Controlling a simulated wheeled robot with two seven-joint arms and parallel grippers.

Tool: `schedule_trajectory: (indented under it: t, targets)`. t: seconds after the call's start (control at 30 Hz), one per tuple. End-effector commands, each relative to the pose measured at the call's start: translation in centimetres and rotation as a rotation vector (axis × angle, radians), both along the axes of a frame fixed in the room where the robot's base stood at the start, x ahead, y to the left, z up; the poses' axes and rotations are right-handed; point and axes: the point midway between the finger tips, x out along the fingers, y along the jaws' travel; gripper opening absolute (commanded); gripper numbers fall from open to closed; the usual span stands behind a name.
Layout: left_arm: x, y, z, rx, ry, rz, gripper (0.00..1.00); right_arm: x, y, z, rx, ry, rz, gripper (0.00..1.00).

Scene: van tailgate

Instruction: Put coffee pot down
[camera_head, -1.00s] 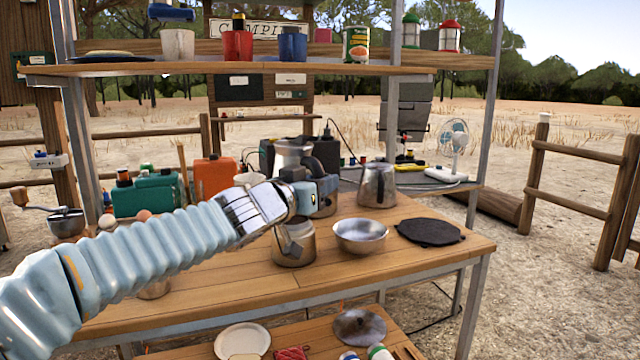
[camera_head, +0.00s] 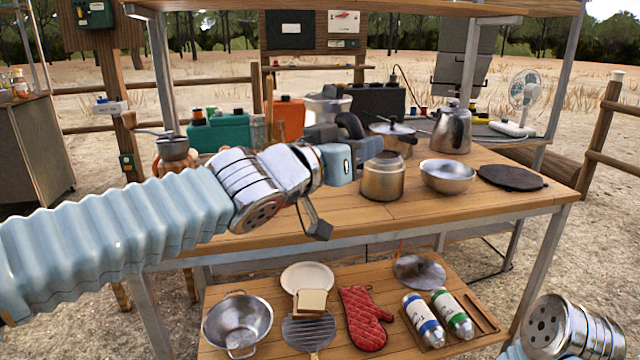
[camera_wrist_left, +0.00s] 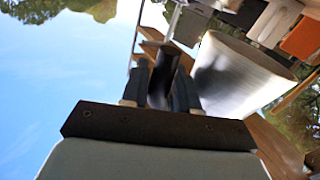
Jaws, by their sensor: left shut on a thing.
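A silver, flared pot (camera_head: 328,106) with a black handle is the coffee pot, as far as I can tell. My left gripper (camera_head: 350,150) is shut on its black handle and holds it over the wooden table (camera_head: 420,205). In the left wrist view, the gripper's dark fingers (camera_wrist_left: 160,88) close on the handle, with the silver pot wall (camera_wrist_left: 235,78) to their right. The pot's underside is hidden behind my gripper in the head view. A round silver pot base (camera_head: 383,180) stands on the table just right of my gripper. My right gripper is out of view.
A metal bowl (camera_head: 448,176), a black round plate (camera_head: 512,178), a lidded pot (camera_head: 392,140) and a tall silver kettle (camera_head: 452,130) stand to the right. Teal (camera_head: 220,132) and orange (camera_head: 287,118) containers stand behind. The table's front middle is clear. The lower shelf holds a colander (camera_head: 238,322) and red mitt (camera_head: 364,318).

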Motion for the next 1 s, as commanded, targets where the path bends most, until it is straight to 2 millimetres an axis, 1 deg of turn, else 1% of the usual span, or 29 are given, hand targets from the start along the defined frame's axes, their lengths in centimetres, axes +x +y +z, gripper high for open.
schedule_trajectory:
  t: [0.03,0.13,0.17,0.2,0.33,0.4,0.57,0.67,0.7,0.8,1.0]
  targets:
    - [1.6,0.4,-0.2,0.003,0.004,0.003,0.0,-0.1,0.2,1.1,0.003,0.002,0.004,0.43]
    - [4.4,1.0,-1.7,0.002,0.004,0.003,0.0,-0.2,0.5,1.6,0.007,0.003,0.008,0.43]
    - [5.1,1.1,-2.3,0.003,0.002,0.004,0.0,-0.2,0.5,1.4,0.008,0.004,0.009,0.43]
    - [5.7,1.2,-3.9,0.001,0.002,0.001,0.0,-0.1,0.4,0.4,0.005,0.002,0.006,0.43]
    - [7.5,1.6,-5.9,0.0,0.0,0.001,0.0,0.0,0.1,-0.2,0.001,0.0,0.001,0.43]
    - [8.1,1.7,-6.5,-0.001,-0.001,0.001,0.0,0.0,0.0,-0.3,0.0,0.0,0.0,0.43]
    - [8.8,2.0,-7.3,0.0,-0.002,0.002,0.0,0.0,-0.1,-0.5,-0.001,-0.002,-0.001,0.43]
    - [9.5,2.0,-8.5,0.0,-0.001,0.001,0.0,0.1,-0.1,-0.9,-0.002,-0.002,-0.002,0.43]
    - [9.4,2.0,-9.5,0.0,-0.001,0.0,0.0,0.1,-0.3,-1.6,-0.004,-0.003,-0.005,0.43]
    - [9.3,2.0,-10.9,0.0,-0.002,0.0,0.0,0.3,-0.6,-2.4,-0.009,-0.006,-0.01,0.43]
    - [9.3,2.1,-10.8,-0.002,-0.004,0.003,0.0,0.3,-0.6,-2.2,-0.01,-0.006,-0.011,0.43]
